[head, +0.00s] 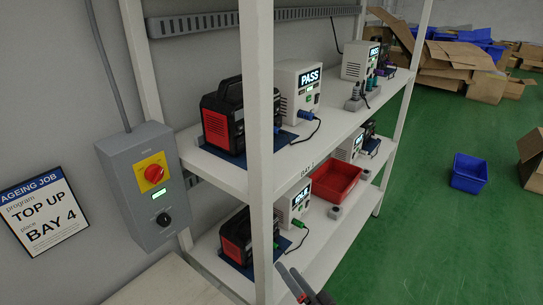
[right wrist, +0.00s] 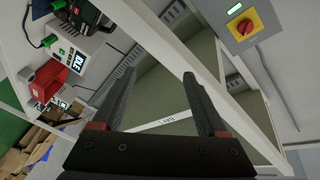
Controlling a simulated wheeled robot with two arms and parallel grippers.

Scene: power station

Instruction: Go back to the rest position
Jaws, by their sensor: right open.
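My right gripper (head: 300,284) shows at the bottom of the head view, in front of the lower shelf (head: 335,230) of a white rack. In the right wrist view its two fingers (right wrist: 158,98) are spread apart with nothing between them. The picture there is turned, with the rack's white edge behind the fingers. My left gripper is in neither view.
A grey control box (head: 143,185) with a red knob hangs on the wall beside a sign (head: 44,212). The rack holds red-black power units (head: 222,118), testers (head: 298,88) and a red bin (head: 336,180). A blue bin (head: 469,172) stands on the green floor; cardboard boxes (head: 455,62) lie beyond.

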